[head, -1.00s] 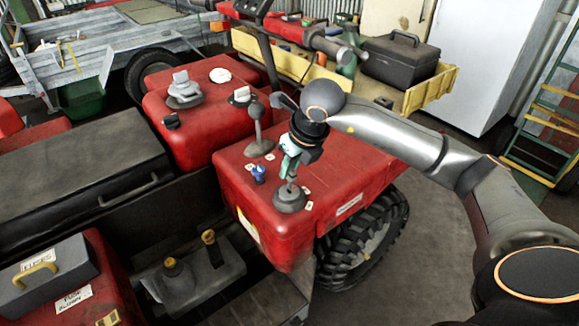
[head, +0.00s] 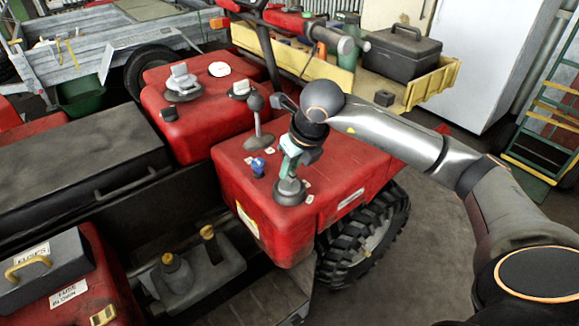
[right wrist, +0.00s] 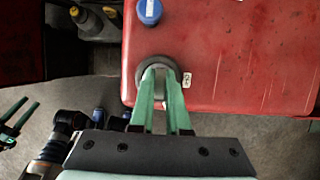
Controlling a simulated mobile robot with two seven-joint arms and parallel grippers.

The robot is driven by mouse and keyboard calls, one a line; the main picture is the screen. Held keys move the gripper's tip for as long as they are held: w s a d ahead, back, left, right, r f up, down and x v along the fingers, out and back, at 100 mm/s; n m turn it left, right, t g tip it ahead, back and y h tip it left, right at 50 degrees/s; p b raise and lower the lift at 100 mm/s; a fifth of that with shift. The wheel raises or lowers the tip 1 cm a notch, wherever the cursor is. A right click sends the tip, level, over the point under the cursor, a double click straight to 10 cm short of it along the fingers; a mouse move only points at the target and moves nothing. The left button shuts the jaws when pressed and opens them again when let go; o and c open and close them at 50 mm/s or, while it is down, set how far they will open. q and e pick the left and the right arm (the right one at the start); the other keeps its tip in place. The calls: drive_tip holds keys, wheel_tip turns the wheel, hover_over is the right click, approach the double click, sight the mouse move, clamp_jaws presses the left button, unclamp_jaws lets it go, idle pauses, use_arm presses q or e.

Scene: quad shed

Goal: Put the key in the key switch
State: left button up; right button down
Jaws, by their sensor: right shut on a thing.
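The key switch (head: 289,196) is a round dark grey housing on the red bodywork, below the middle of the head view; in the right wrist view its rim (right wrist: 144,68) rings my fingertips. My right gripper (head: 290,181) has green fingers pointing down onto it; the gripper (right wrist: 160,76) also fills the middle of the wrist view. It is shut on a small pale grey thing (right wrist: 160,88), apparently the key, mostly hidden by the fingers. How deep it sits cannot be told. My left gripper (right wrist: 16,114) shows only at the wrist view's left edge, its green fingers apart and empty.
A blue knob (head: 258,167) stands just left of the switch. A ball-topped lever (head: 256,118) rises behind it. Grey-based controls (head: 184,90) sit on the farther red box. A black tyre (head: 365,235) is at the right below. Open floor lies right of the tyre.

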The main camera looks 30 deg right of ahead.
use_arm(q)
drive_tip(key=shift+f+b, duration=0.55)
drive_tip(key=shift+f, duration=0.1)
use_arm(e)
drive_tip(key=shift+f, duration=0.7)
use_arm(q)
drive_tip(key=shift+r, duration=0.1)
use_arm(e)
drive_tip(key=c, duration=0.8)
unclamp_jaws()
drive_tip(key=shift+r, duration=0.1)
drive_tip(key=shift+s+r, duration=0.15)
drive_tip(key=shift+r, duration=0.35)
use_arm(q)
drive_tip(key=shift+w+d+r+p, duration=0.15)
drive_tip(key=shift+d+r+p, duration=0.15)
drive_tip(key=shift+r, duration=0.25)
drive_tip(key=shift+w+d+r+p, duration=0.15)
drive_tip(key=shift+d+r+p, duration=0.15)
drive_tip(key=shift+r, duration=0.2)
use_arm(e)
drive_tip(key=v, duration=1.1)
drive_tip(key=shift+s+r, duration=0.1)
drive_tip(key=shift+r, duration=0.15)
